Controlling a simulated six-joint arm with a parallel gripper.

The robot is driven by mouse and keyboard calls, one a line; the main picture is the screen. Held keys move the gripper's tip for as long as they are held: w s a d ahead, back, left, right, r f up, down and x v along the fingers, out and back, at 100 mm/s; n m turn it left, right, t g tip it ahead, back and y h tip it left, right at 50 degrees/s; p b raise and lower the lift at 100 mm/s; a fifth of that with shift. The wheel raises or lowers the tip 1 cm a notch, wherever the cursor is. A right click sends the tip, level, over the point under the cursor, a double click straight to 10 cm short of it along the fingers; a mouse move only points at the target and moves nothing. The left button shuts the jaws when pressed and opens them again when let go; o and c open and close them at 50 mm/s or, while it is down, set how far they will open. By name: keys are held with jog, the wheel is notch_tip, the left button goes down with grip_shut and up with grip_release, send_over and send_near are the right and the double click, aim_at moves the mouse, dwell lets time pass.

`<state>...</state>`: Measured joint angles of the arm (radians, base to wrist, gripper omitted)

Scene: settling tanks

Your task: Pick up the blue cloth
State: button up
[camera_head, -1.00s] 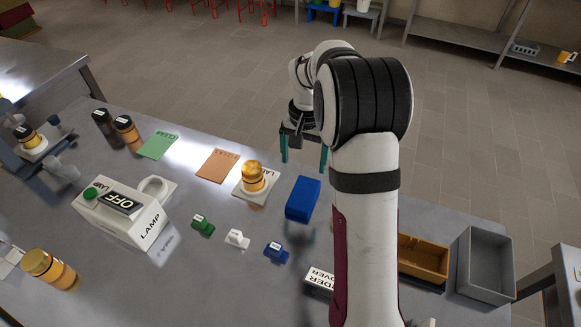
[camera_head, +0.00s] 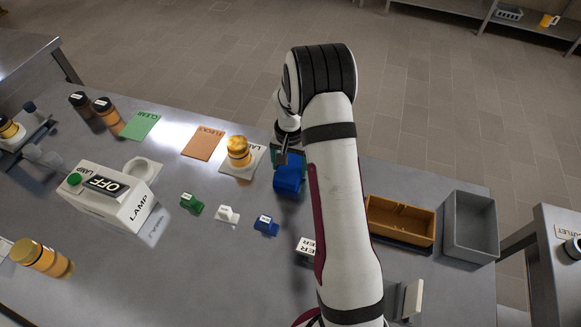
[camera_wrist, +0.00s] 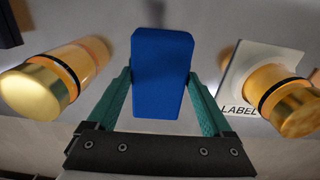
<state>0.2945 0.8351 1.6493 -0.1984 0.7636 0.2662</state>
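The blue cloth (camera_head: 289,181) is a thick folded block on the grey table, right of the label stand. My gripper (camera_head: 287,158) is lowered over its far end, and its teal fingers partly cover it in the head view. In the wrist view the cloth (camera_wrist: 163,70) lies between the two teal fingers (camera_wrist: 160,76), one along each side. The fingers stand wide apart, with their tips close to the cloth's sides. Whether they touch it is not clear. I see no gap under the cloth.
An amber jar on a label stand (camera_head: 239,152) is close left of the gripper. Another gold-lidded jar (camera_wrist: 55,85) is close on the wrist view's left. Green, white and blue small pieces (camera_head: 266,226) lie in front. An orange tray (camera_head: 400,220) and grey bin (camera_head: 470,226) are right.

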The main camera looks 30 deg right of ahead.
aim_at(290, 167)
jog(key=c, duration=0.8)
notch_tip(290, 167, up, 10)
